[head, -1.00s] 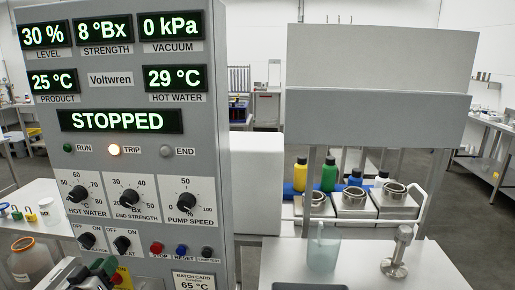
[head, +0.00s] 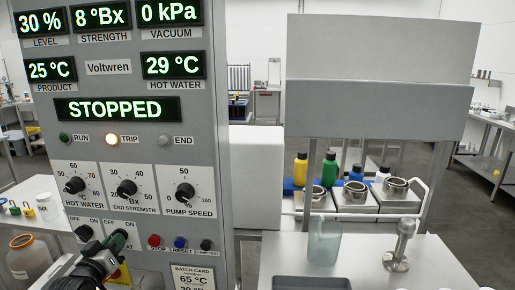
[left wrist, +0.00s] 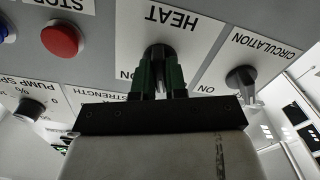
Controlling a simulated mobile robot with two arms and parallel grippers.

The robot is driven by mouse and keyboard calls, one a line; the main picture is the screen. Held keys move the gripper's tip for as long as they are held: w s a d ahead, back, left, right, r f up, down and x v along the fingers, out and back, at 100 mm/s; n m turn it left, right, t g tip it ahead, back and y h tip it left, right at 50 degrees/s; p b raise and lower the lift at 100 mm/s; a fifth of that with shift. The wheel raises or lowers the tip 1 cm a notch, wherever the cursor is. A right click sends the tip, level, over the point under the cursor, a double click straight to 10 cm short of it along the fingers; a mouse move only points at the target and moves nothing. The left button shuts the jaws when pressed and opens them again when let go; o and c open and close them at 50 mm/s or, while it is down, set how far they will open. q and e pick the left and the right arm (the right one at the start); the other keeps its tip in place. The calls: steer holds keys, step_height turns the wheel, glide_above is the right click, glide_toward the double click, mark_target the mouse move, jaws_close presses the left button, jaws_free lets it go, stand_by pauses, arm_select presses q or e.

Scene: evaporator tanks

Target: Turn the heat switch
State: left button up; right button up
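The heat switch (left wrist: 158,50) is a dark knob on a white plate marked HEAT, upside down in the left wrist view. The green fingers of my left gripper (left wrist: 159,78) lie close on both sides of its handle, with only a narrow gap between them. They look shut on it. In the head view my left gripper (head: 112,245) covers most of the heat switch at the lower part of the grey panel (head: 215,190). The exact angle of the knob is hard to see. My right gripper is not in view.
The circulation switch (head: 84,233) sits just left of the heat switch. The red stop button (head: 155,241) and blue reset button (head: 180,242) sit to its right. The display (head: 117,109) reads STOPPED and the trip lamp (head: 112,139) glows.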

arm_select(q)
jaws_close()
steer(key=n+p, duration=0.2)
steer(key=n, duration=0.3)
steer(key=o, duration=0.7)
jaws_free()
steer(key=shift+s, duration=0.1)
